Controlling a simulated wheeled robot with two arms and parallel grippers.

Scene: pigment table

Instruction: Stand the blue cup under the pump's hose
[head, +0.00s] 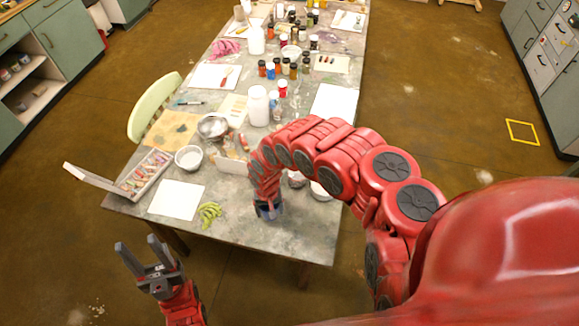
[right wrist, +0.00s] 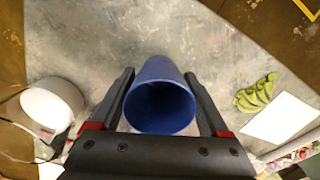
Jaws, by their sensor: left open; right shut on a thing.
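The blue cup (right wrist: 163,96) is between the two fingers of my right gripper (right wrist: 160,82), which is shut on it; its round mouth faces the wrist camera. In the head view the blue cup (head: 270,213) shows partly beneath my right gripper (head: 267,200), near the table's front edge. I cannot tell whether the cup touches the table. A white cylinder (right wrist: 50,105) with thin curved lines beside it is left of the cup in the right wrist view; I cannot tell whether it is the pump. My left gripper (head: 137,242) is open and empty, off the table's front left.
My right arm hides part of the table's right side. Bare tabletop lies between pods and cup.

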